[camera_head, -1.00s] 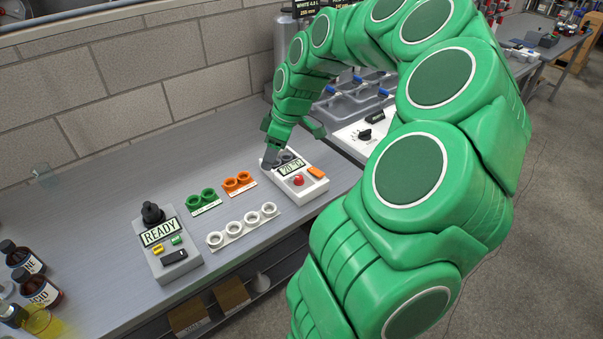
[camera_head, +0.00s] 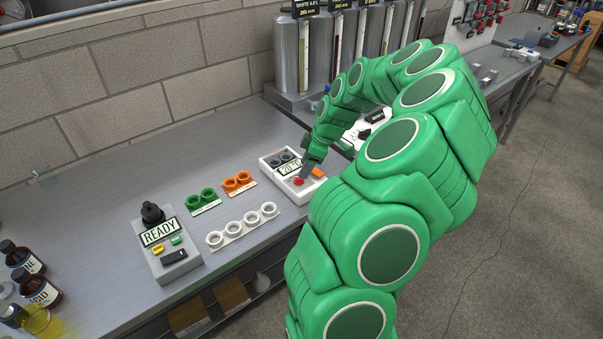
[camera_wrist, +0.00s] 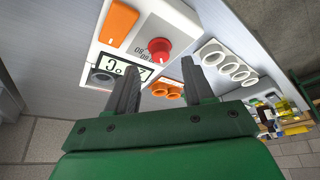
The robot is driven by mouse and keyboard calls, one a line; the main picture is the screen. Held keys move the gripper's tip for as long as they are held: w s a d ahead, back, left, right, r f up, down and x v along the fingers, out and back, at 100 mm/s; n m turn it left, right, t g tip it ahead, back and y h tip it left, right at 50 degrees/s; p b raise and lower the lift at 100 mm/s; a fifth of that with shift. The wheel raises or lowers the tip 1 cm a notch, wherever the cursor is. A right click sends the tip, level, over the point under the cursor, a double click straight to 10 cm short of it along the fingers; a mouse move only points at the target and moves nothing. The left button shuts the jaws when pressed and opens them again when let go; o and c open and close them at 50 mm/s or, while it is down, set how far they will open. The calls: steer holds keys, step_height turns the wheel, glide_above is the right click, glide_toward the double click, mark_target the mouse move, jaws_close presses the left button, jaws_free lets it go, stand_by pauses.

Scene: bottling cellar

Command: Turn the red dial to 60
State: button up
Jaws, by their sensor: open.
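The red dial (camera_head: 298,182) sits on a white box (camera_head: 313,192) on the bench. The box's display (camera_head: 290,168) reads about 20 °C in the head view. In the wrist view the red dial (camera_wrist: 160,48) lies beyond the fingertips, roughly between their directions, beside the display and an orange switch (camera_wrist: 118,22). My gripper (camera_wrist: 160,75) is open, its two dark fingers spread apart with nothing between them. In the head view my gripper (camera_head: 306,170) is close to the dial, over the box. Whether a finger touches the dial cannot be told.
Orange rings (camera_head: 238,184), green rings (camera_head: 201,199) and white rings (camera_head: 242,225) stand left of the box. A grey READY box (camera_head: 167,262) and bottles (camera_head: 42,292) are further left. Metal tanks (camera_head: 300,60) stand behind.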

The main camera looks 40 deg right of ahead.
mark_target(299, 179)
steer(key=shift+x, duration=2)
jaws_close()
